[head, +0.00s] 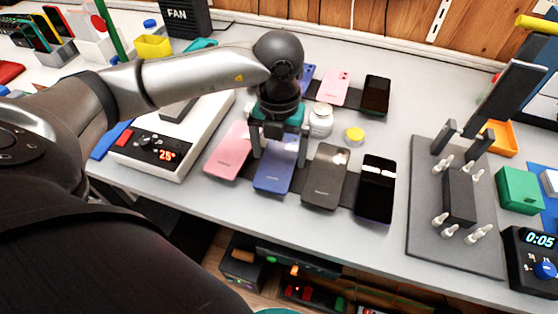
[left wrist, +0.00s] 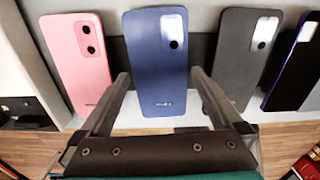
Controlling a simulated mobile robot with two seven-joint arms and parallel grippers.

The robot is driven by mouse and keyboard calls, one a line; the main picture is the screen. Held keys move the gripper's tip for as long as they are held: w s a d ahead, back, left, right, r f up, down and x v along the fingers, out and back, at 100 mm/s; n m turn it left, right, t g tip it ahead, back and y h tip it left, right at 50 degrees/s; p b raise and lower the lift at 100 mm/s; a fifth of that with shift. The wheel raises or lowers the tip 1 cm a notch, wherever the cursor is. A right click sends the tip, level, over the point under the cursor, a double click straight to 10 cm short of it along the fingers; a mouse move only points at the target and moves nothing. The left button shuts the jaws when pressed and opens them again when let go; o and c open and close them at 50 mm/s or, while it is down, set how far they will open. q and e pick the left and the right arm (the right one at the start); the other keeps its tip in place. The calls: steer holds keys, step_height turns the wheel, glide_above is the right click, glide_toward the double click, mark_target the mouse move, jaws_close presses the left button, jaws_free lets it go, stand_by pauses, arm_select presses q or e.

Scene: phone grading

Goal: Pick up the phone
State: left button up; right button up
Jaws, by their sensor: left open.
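My left gripper (head: 279,157) is open over the blue phone, pointing down. In the left wrist view the blue phone (left wrist: 157,60) lies between the two spread fingers, with the pink phone (left wrist: 77,60) to its left and the grey phone (left wrist: 242,55) to its right. Whether the fingers touch the blue phone cannot be told. My right gripper is not in view.
A white heating plate (head: 150,160) is left. A grey fixture board (head: 430,225) is right. The table behind the black phone is clear.

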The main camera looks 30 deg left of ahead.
arm_select(q)
steer(key=shift+f, duration=0.15)
steer(key=shift+c, duration=0.4)
steer(key=c, duration=1)
steer(key=shift+c, duration=0.8)
